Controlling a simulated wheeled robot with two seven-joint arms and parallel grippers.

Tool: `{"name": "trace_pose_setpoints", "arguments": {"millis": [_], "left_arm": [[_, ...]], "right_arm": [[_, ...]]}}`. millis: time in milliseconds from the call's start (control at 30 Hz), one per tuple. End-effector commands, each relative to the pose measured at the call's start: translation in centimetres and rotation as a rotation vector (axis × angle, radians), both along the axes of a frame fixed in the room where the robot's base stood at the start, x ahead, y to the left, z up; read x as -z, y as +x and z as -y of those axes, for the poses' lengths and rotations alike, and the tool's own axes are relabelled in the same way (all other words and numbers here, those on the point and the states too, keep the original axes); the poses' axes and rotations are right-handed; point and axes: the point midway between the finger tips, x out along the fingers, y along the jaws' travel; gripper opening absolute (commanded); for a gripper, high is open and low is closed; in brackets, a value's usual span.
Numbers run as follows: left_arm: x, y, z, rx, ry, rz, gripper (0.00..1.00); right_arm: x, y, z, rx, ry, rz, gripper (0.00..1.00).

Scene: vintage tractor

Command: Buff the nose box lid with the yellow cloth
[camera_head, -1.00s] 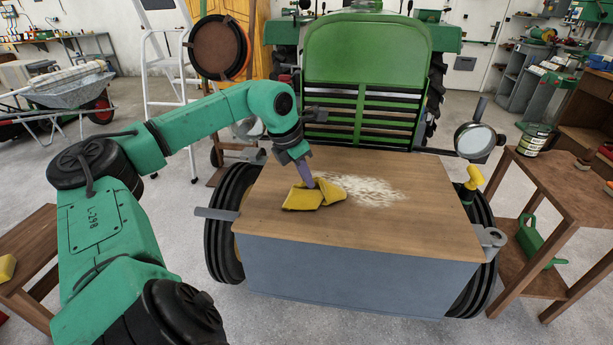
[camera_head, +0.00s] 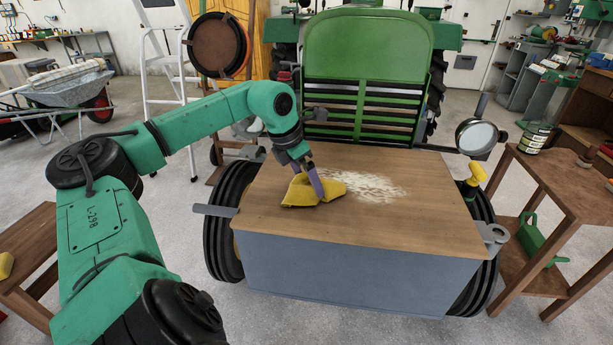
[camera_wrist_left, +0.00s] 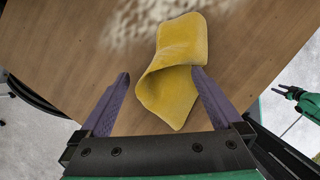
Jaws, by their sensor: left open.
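The yellow cloth (camera_head: 300,192) lies crumpled on the brown wooden lid (camera_head: 370,228) of the grey nose box (camera_head: 350,278), left of a pale, dusty patch (camera_head: 365,187). My left gripper (camera_head: 314,186) is open and low over the cloth, its purple fingers pointing down. In the left wrist view the cloth (camera_wrist_left: 178,75) lies partly between the fingers (camera_wrist_left: 161,74), close to the right finger; the left finger stands apart from it. Whether a finger touches it I cannot tell. My right gripper (camera_wrist_left: 283,92) shows small at the right edge there, its opening unclear.
The green tractor grille (camera_head: 365,85) rises behind the lid. A round lamp (camera_head: 477,138) and a yellow-topped fitting (camera_head: 474,178) stand at the lid's right. Wooden benches stand on both sides (camera_head: 560,185) (camera_head: 30,240). The lid's front is clear.

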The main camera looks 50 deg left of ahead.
Motion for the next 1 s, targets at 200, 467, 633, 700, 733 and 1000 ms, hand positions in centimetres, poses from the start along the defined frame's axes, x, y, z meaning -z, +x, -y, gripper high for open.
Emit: {"name": "trace_pose_setpoints", "arguments": {"millis": [200,467,633,700,733,1000], "left_arm": [[0.94,-0.01,0.0,0.0,0.0,0.0,0.94],[0.91,-0.02,0.0,0.0,0.0,-0.001,0.38],[0.91,-0.02,0.0,0.0,0.0,-0.001,0.02],[0.92,-0.01,0.0,0.0,0.0,-0.001,0.0],[0.92,-0.01,0.0,0.0,0.0,-0.001,0.0],[0.82,0.01,0.02,0.0,-0.001,-0.002,0.0]], "right_arm": [[0.86,-0.01,0.02,0.001,0.0,0.0,0.5],[0.78,0.0,0.0,0.001,0.0,0.0,0.5],[0.78,0.01,-0.03,0.001,0.0,0.001,0.5],[0.79,0.02,-0.06,0.001,0.001,0.001,0.5],[0.79,0.02,-0.08,0.001,0.001,0.001,0.5],[0.52,0.04,-0.26,0.002,0.004,0.001,0.5]]}}
